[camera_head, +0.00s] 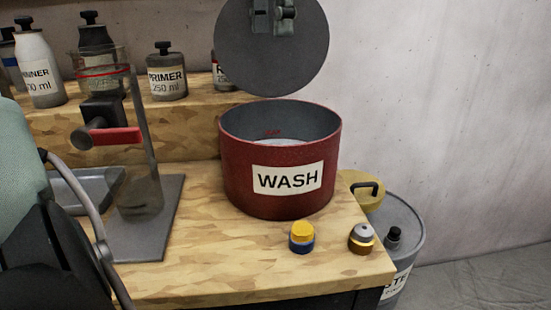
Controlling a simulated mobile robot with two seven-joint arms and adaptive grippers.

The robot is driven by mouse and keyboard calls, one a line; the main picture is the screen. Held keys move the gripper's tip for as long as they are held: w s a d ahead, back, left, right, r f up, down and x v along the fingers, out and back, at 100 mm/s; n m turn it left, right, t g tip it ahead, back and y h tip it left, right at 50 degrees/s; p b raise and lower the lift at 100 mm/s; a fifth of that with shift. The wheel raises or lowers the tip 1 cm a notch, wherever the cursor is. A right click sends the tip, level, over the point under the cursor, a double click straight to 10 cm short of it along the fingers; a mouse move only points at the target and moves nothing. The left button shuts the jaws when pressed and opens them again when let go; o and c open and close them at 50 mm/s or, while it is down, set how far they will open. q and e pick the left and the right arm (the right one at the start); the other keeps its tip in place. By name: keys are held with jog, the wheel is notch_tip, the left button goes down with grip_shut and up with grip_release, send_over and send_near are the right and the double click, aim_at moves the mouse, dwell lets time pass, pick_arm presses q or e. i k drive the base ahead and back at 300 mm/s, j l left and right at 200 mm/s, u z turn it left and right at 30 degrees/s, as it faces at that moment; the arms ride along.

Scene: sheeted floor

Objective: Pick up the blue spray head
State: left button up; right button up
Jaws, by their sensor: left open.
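A small round piece with a blue lower part and a yellow top (302,237) stands upright on the wooden bench, in front of the red wash pot. Its blue part fits the blue spray head. A similar small piece with a grey top and a brass-coloured base (362,238) stands to its right, apart from it. My left gripper (85,255) comes in at the lower left edge, dark with a curved grey link. It is open, well left of the blue piece and not touching it. Its fingertips are not clearly visible. My right gripper is not in view.
The red WASH pot (235,180) stands open behind the small pieces, its round lid (270,60) raised. A stand with a red lever (112,136) and grey base plate (150,235) lies between my gripper and the pot. Bottles, including PRIMER (167,75), line the raised shelf.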

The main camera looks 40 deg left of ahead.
aim_at(301, 238)
jog(key=k+l, duration=0.5)
jog(key=l, duration=0.15)
jog(key=k+l, duration=0.5)
jog(key=l, duration=0.15)
jog(key=k+l, duration=0.55)
